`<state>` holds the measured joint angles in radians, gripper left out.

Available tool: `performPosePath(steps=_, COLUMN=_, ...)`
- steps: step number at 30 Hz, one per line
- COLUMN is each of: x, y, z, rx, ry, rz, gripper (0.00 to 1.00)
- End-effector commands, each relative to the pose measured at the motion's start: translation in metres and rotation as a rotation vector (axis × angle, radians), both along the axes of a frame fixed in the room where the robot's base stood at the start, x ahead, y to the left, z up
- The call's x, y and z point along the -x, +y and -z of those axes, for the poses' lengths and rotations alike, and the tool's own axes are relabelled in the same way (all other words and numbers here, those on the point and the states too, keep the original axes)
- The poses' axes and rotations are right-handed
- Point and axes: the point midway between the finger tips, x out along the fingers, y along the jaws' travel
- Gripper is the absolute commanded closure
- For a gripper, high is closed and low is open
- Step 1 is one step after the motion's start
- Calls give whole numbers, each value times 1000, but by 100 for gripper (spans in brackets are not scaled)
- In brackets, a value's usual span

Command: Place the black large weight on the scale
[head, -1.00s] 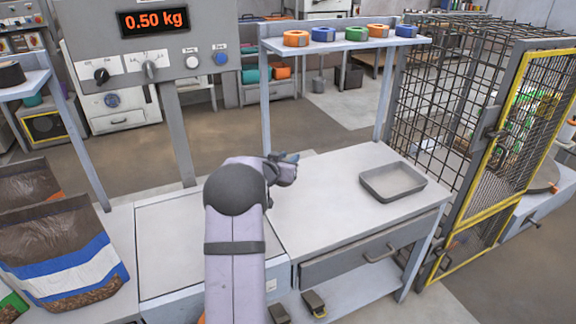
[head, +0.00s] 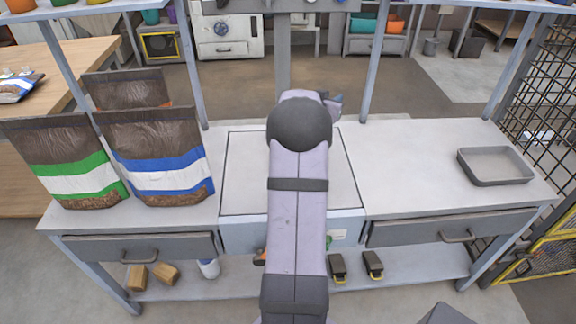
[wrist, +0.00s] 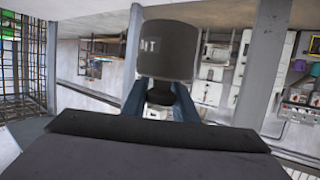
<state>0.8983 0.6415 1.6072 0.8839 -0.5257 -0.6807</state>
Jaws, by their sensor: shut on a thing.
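The black large weight (wrist: 166,50) fills the upper middle of the wrist view, a dark cylinder with pale lettering on its side. My gripper (wrist: 160,92) is shut on its narrow knob between two blue-grey fingers. In the head view my arm hides the weight, and only a bit of my gripper (head: 334,103) shows past the arm's rounded joint. The scale (head: 245,185) is the square light plate in the middle of the bench, with my arm extending over it. No weight shows on its visible parts. I cannot tell the height of the weight above it.
Filled bags, one with a blue band (head: 165,165) and one with a green band (head: 70,165), stand left of the scale. A grey tray (head: 495,166) lies at the bench's right. The bench between scale and tray is clear. A post rises behind the scale.

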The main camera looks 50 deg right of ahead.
Motion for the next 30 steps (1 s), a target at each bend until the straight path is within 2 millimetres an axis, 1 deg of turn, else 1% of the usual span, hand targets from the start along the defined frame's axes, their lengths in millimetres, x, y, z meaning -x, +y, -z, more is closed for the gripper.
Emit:
performPosePath(steps=1, x=-12, y=8, z=-5, rx=9, ry=-5, rz=-17, gripper=100)
performPosePath(steps=2, x=-19, y=13, z=-5, rx=8, ry=-4, rz=-28, gripper=100)
performPosePath(steps=6, x=-41, y=33, z=-5, rx=9, ry=-3, rz=-55, gripper=100)
performPosePath(steps=9, x=-54, y=47, z=-5, rx=9, ry=-4, rz=-66, gripper=100)
performPosePath(steps=13, x=-64, y=63, z=-4, rx=7, ry=-3, rz=-68, gripper=100)
performPosePath(steps=17, x=-69, y=76, z=-2, rx=8, ry=-3, rz=-54, gripper=100)
performPosePath(steps=20, x=-65, y=81, z=0, rx=8, ry=-3, rz=-29, gripper=100)
performPosePath(steps=23, x=-57, y=83, z=2, rx=7, ry=-4, rz=8, gripper=100)
performPosePath(steps=30, x=-27, y=83, z=11, rx=6, ry=-3, rz=114, gripper=100)
